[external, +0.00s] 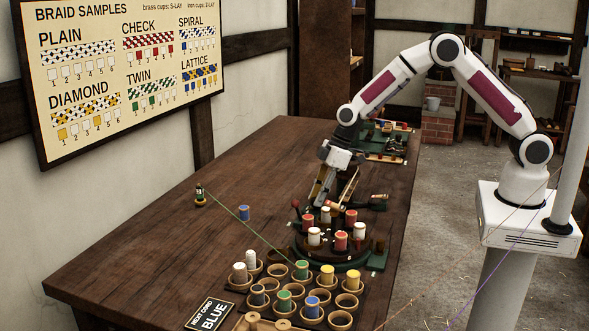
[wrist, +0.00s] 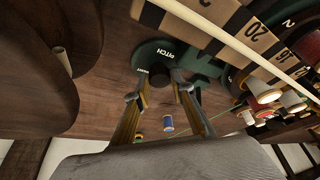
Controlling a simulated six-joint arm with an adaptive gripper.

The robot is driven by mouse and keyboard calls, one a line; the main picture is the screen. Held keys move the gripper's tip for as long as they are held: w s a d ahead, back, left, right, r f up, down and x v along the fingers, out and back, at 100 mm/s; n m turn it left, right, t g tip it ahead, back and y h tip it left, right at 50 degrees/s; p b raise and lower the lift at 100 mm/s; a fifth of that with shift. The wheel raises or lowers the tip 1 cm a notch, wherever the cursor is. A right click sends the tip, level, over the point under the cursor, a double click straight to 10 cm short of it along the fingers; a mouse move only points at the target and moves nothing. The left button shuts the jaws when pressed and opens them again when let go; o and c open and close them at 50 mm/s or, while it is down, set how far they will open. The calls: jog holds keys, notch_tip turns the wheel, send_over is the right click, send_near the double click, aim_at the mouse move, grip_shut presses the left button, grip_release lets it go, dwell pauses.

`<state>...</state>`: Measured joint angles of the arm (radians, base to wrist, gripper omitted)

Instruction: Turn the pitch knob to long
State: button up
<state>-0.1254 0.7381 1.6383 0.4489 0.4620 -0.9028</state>
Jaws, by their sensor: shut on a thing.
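The pitch knob (wrist: 158,82) is a small dark knob in the wrist view, on a dark green plate (wrist: 205,68) lettered PITCH. A smaller white marking beside the knob is too small to read. My gripper (wrist: 159,93) has one finger on each side of the knob and is shut on it. Which way the knob points cannot be told. In the external view my gripper (external: 320,197) reaches down to the table behind the round stand of spools, and the knob cannot be made out there.
The round stand (external: 331,256) carries several red and white spools close to my gripper. A tray of cups (external: 262,318) with coloured spools stands in front. A blue spool (external: 244,213) and a small post (external: 200,196) with a green cord stand left. The table's left part (external: 150,245) is clear.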

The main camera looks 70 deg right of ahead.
jog(key=o, duration=1.1)
jog(key=shift+s, duration=0.1)
jog(key=v, duration=0.8)
jog(key=shift+r, duration=0.1)
